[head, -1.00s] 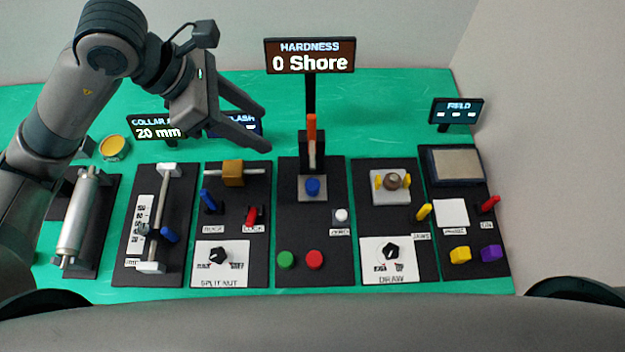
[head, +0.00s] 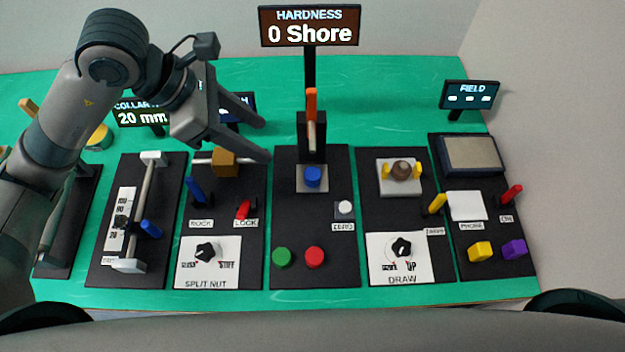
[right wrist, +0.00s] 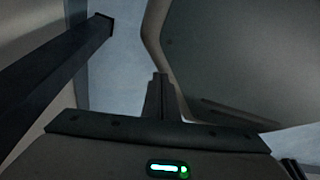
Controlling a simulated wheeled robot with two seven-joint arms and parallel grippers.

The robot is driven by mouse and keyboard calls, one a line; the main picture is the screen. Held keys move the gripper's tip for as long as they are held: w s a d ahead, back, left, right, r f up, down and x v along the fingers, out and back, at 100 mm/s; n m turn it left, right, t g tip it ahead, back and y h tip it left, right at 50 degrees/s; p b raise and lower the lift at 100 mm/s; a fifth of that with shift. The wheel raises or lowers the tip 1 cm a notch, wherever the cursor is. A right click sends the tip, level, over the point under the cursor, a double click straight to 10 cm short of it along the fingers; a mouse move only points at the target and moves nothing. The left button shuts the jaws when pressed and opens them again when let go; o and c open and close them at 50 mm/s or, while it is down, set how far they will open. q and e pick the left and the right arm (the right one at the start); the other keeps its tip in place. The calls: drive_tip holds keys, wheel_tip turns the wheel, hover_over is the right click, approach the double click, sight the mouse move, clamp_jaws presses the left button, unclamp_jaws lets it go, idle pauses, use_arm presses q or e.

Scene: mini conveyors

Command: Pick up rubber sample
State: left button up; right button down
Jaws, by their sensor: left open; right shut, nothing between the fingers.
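A short blue cylinder (head: 313,177), which looks like the rubber sample, stands on a light square plate (head: 311,190) of the hardness station, under an upright orange-topped post (head: 311,105). My left gripper (head: 265,140) is open and empty in the head view. It is left of the post and the blue cylinder, apart from both, and hangs above the back of the neighbouring split nut station. In the right wrist view my right gripper (right wrist: 161,92) is shut with nothing in it; no sample shows there. The head view does not show the right gripper.
The hardness display (head: 309,26) reads 0 Shore. Green (head: 282,257) and red (head: 314,257) buttons and a white zero button (head: 345,208) share that station. A split nut station (head: 222,225) lies left, a draw station (head: 400,215) right. The green table (head: 390,95) is clear behind.

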use_arm(q)
drive_tip(key=shift+r, duration=0.1)
drive_tip(key=p, duration=0.2)
approach(313, 177)
drive_tip(key=shift+w+d+f+p, duration=0.35)
drive_tip(key=shift+d+f+p, duration=0.1)
drive_tip(key=shift+f, duration=0.15)
drive_tip(key=shift+w+d+f+p, duration=0.35)
drive_tip(key=shift+d+f, duration=0.1)
drive_tip(key=shift+f, duration=0.1)
use_arm(e)
drive_tip(key=s+d+r+g, duration=0.1)
drive_tip(key=s+d+g, duration=0.1)
drive_tip(key=s, duration=0.6)
drive_tip(key=shift+d+h, duration=0.3)
drive_tip(key=shift+d, duration=0.25)
drive_tip(key=shift+r, duration=0.1)
